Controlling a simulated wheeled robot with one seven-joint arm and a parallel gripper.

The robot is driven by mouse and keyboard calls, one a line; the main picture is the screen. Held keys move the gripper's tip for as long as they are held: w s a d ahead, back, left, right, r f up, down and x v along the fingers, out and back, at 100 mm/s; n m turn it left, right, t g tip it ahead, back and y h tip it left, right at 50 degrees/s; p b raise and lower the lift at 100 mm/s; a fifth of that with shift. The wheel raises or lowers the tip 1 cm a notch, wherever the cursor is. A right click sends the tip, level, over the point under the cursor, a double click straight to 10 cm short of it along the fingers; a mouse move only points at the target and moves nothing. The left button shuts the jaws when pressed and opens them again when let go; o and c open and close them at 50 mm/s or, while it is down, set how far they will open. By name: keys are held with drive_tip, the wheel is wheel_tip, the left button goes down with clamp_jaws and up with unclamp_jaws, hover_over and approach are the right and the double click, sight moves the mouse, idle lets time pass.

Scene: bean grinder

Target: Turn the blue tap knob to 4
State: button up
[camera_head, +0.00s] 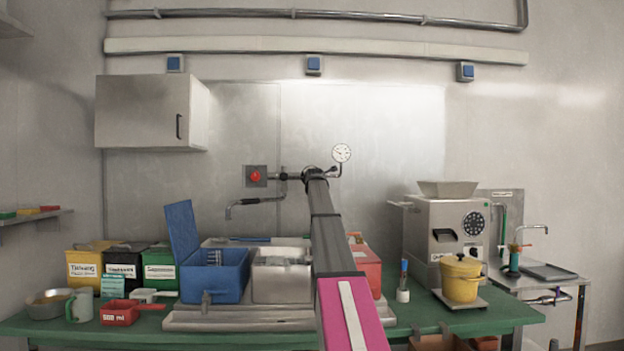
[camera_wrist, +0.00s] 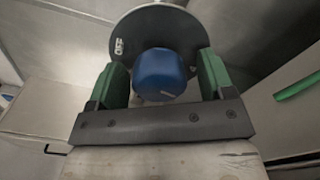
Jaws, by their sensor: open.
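A small pale mark is on the knob's lower side; I cannot read a number there. My gripper (camera_wrist: 163,78) is open, with one green finger on each side of the knob. Small gaps seem to remain, but contact is hard to tell. In the head view my arm reaches up to the wall pipe, and the knob is hidden behind it.
A pressure gauge (camera_head: 341,153) is right of my arm's end and a red button (camera_head: 255,176) is left. Below are a tap spout (camera_head: 240,203), a blue bin (camera_head: 214,277), a steel sink (camera_head: 283,278) and a grinder (camera_head: 446,232) with a yellow pot (camera_head: 461,280).

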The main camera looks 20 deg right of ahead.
drive_tip(key=shift+s, duration=0.1)
drive_tip(key=v, duration=1)
drive_tip(key=shift+s, duration=0.35)
drive_tip(key=shift+a, duration=0.15)
